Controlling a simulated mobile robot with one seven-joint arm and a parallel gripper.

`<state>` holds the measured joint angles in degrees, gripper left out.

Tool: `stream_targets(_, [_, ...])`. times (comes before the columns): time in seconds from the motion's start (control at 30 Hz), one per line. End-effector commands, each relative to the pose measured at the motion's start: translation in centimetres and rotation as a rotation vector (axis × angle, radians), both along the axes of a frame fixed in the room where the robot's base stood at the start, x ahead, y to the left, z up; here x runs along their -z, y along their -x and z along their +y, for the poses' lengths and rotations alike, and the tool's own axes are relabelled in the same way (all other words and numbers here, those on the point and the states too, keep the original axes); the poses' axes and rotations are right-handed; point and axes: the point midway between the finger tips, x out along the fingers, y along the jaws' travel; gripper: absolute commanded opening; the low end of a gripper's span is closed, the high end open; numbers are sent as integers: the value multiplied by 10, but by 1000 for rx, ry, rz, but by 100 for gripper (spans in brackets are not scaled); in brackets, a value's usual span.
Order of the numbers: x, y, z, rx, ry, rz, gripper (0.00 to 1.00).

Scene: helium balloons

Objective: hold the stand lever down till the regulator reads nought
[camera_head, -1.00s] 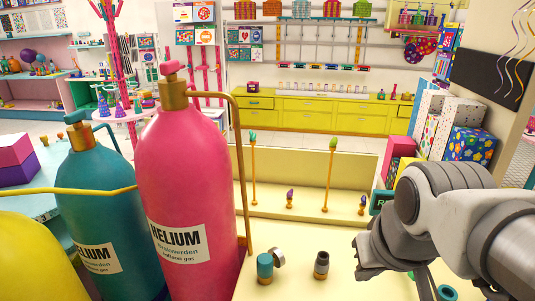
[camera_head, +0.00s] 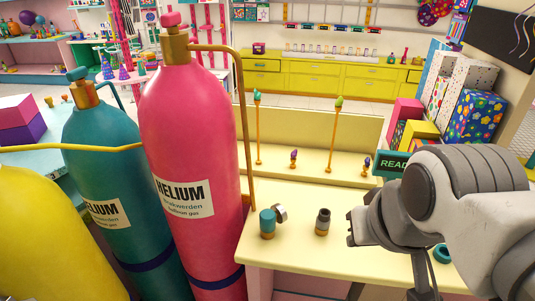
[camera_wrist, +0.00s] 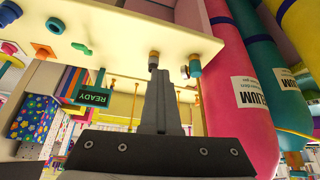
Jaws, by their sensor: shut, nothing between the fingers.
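My gripper (camera_wrist: 158,78) is shut and empty; its fingers point toward the pale yellow counter (camera_wrist: 130,28) in the wrist view. I cannot tell which part is the stand lever.
A pink helium tank (camera_head: 190,130) with a brown pipe stands left of the counter, beside a teal tank (camera_head: 98,160) and a yellow tank (camera_head: 45,240). A READY sign (camera_wrist: 94,95) stands by the counter. Patterned boxes (camera_head: 476,116) are stacked behind my arm.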

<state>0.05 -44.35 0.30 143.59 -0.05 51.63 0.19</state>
Motion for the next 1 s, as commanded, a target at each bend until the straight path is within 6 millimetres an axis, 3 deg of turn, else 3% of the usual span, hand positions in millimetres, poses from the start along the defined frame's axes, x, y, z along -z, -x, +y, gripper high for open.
stream_targets(0.03, [9, 3, 0, 0, 2, -13, 0])
stream_targets(0.5, [37, 23, 5, 0, 25, -115, 0])
stream_targets(1.0, [57, 39, 8, 1, 42, -197, 0])
